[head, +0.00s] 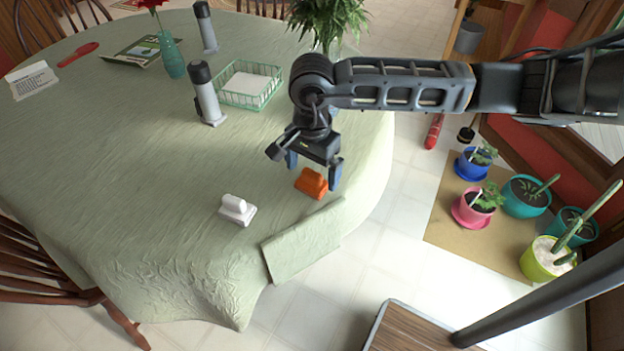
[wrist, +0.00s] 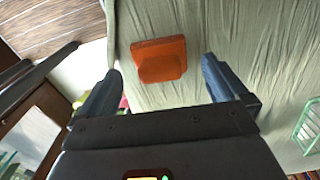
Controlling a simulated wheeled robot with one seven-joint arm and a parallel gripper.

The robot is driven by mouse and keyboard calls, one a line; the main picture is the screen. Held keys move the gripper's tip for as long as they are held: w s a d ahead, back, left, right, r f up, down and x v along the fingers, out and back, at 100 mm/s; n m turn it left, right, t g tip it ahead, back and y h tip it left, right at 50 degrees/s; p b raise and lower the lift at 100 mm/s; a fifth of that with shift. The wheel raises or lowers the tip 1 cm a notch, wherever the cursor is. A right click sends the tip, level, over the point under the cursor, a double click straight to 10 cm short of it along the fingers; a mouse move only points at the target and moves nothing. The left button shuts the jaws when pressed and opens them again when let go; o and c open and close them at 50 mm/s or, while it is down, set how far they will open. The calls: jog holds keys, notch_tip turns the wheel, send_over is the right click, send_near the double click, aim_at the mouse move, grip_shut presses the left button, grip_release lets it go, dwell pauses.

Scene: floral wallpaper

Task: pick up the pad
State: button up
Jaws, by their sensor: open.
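An orange block with a raised grip (head: 311,183), likely the pad, lies on the green-covered table (head: 130,190) near its right edge. It also shows in the wrist view (wrist: 160,60), ahead of and between my fingers. My gripper (head: 314,172) is open and empty, pointing down just above and behind the orange block; its fingers (wrist: 162,80) stand apart on either side of it in the wrist view. I cannot tell the exact height gap. A white piece of similar shape (head: 238,209) lies to the left, apart from it.
A green wire basket (head: 249,88), two grey-and-black cylinders (head: 207,95) (head: 206,27) and a teal vase (head: 171,55) stand farther back. A leafy plant (head: 328,20) is behind my arm. The tabletop left of the white piece is clear. Potted plants (head: 480,200) stand on the floor at right.

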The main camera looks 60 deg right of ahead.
jog(key=shift+f, duration=1.5)
jog(key=shift+c, duration=0.5)
jog(key=c, duration=1)
jog(key=shift+r, duration=0.85)
notch_tip(320, 180, up, 3)
jog(key=shift+d+f, duration=0.1)
jog(key=shift+f, duration=0.05)
jog(key=s+d+r+b, duration=0.2)
jog(key=s+d+r, duration=0.3)
jog(key=d, duration=0.5)
jog(key=shift+s+r, duration=0.3)
jog(key=shift+r, duration=0.55)
